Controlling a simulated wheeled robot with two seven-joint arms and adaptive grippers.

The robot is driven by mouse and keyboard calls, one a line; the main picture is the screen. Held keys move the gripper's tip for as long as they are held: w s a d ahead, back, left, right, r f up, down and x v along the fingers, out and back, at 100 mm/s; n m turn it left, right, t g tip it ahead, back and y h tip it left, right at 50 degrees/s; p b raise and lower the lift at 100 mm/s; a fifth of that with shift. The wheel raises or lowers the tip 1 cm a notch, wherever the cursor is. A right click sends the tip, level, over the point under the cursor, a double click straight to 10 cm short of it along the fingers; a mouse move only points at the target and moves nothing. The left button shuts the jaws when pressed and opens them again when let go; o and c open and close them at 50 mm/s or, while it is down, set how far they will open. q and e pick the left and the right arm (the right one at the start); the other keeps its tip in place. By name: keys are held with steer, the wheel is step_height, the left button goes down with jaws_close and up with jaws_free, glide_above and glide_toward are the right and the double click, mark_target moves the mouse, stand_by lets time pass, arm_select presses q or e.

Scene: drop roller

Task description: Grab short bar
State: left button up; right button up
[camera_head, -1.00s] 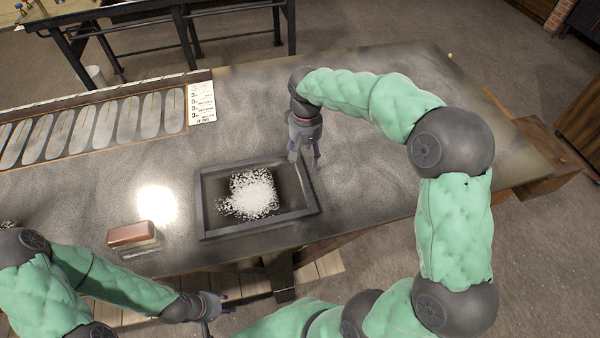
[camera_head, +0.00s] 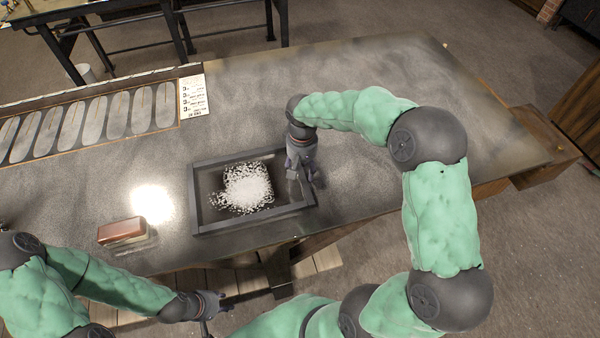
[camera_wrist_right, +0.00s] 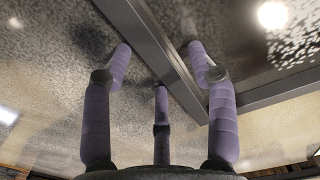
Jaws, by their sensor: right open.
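A dark rectangular frame of bars (camera_head: 196,205) lies on the metal-topped table around a pile of white granules (camera_head: 246,189). Its short right-hand bar (camera_head: 308,204) is partly hidden by my right gripper (camera_head: 306,188). In the right wrist view, this bar (camera_wrist_right: 160,45) runs between the spread outer fingers of my right gripper (camera_wrist_right: 160,60). The fingers are open, and I cannot tell whether any touches the bar. My left gripper (camera_head: 210,304) hangs low by the table's front edge, and its fingers are too small to read.
A reddish-brown block with a pale lower part (camera_head: 122,231) sits left of the frame. A rack of grey oval plates (camera_head: 70,125) and a printed card (camera_head: 193,97) lie at the back left. The table (camera_head: 390,210) is clear to the right of the frame.

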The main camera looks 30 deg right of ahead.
jaws_close()
steer(key=shift+r, duration=0.1)
